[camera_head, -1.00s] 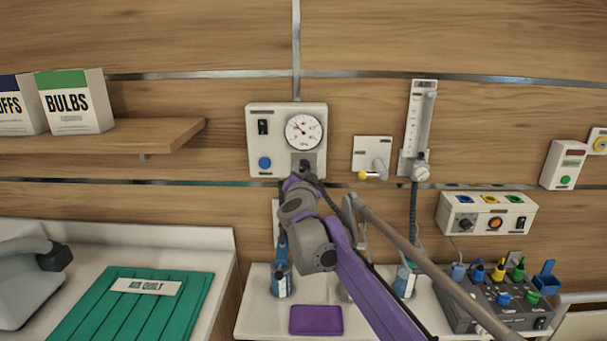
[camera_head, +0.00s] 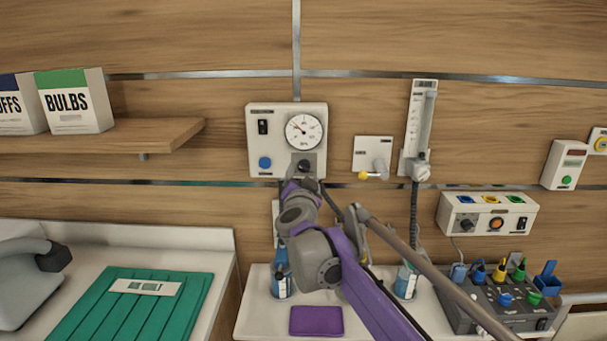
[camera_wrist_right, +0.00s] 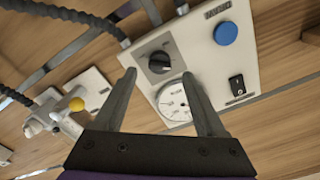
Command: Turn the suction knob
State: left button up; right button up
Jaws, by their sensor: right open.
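The suction unit is a white wall box (camera_head: 258,145) with a round gauge (camera_head: 304,132), a blue button (camera_head: 265,162) and a black rocker switch. Its dark round knob (camera_head: 305,166) sits below the gauge. In the right wrist view the knob (camera_wrist_right: 159,62) shows on a grey square plate, with the gauge (camera_wrist_right: 172,101) beside it, partly hidden. My right gripper (camera_wrist_right: 159,75) is open and empty. Its fingers appear on either side of the knob in that view, apart from it. In the head view the gripper (camera_head: 308,183) is just below the knob. My left gripper is not seen.
A small wall outlet with a yellow-tipped part (camera_head: 373,158) and a flowmeter (camera_head: 417,130) are right of the box. Below stand blue bottles (camera_head: 281,283), a purple pad (camera_head: 316,321) and a grey device (camera_head: 495,305). A shelf (camera_head: 110,138) juts out at left.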

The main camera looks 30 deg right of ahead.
jog(key=v, duration=0.7)
jog(key=shift+b, duration=0.3)
jog(key=shift+s+a, duration=0.1)
jog(key=shift+s, duration=0.05)
jog(key=s+a+f+n+g+y+p, duration=0.1)
jog(key=s+a+f+n+y, duration=0.45)
jog(key=a+f, duration=0.2)
jog(key=s+a+f+n+g+y+p, duration=0.2)
jog(key=s+a+f+n+y, duration=0.4)
jog(key=a, duration=0.3)
jog(key=s+d+f+n+g+h+p, duration=0.1)
jog(key=s+f+g, duration=0.6)
jog(key=s+f, duration=1)
jog(key=shift+s+d+f+h, duration=0.25)
jog(key=shift+d+f+h, duration=0.1)
jog(key=shift+f+h, duration=0.25)
